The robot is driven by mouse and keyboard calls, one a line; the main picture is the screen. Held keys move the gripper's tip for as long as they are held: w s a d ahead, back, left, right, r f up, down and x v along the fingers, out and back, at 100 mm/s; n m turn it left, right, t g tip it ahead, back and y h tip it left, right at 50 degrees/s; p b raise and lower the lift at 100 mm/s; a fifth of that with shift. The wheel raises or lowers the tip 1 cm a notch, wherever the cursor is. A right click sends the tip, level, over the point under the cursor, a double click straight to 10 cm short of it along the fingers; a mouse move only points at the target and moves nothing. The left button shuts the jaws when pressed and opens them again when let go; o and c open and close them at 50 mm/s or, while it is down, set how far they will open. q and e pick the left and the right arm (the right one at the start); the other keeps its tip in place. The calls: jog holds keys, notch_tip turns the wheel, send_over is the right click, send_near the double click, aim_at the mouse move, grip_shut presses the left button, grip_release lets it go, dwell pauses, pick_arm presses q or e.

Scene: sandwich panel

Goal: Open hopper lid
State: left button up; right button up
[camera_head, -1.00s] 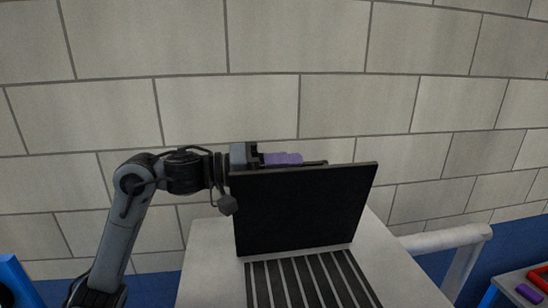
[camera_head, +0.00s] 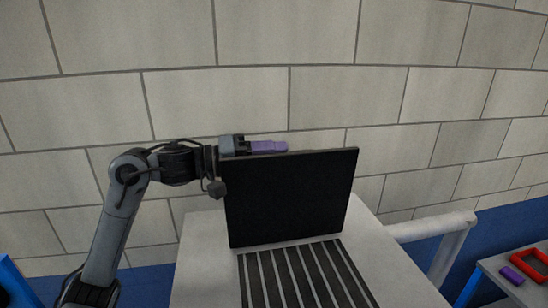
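The hopper lid (camera_head: 290,200) is a flat black panel. It stands raised, close to upright, at the back edge of a dark slatted grille (camera_head: 303,275) on top of the pale hopper (camera_head: 203,255). My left gripper (camera_head: 268,147) is at the lid's upper left edge. Its purple finger parts show just above and behind the top edge, pointing right. The lid hides part of the gripper, so I cannot tell whether it touches the lid or how far the fingers are apart. My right gripper is not in view.
A pale rail (camera_head: 430,227) sticks out to the right of the hopper. At the far right a small table (camera_head: 490,272) bears a red frame (camera_head: 527,268) and a purple piece (camera_head: 512,276). A block wall stands behind. A blue edge (camera_head: 12,280) shows at lower left.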

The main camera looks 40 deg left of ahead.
pick_arm(q)
jog(key=b+v, duration=0.3)
jog(key=v, duration=0.4)
jog(key=shift+s, duration=0.1)
jog(key=shift+f, duration=0.1)
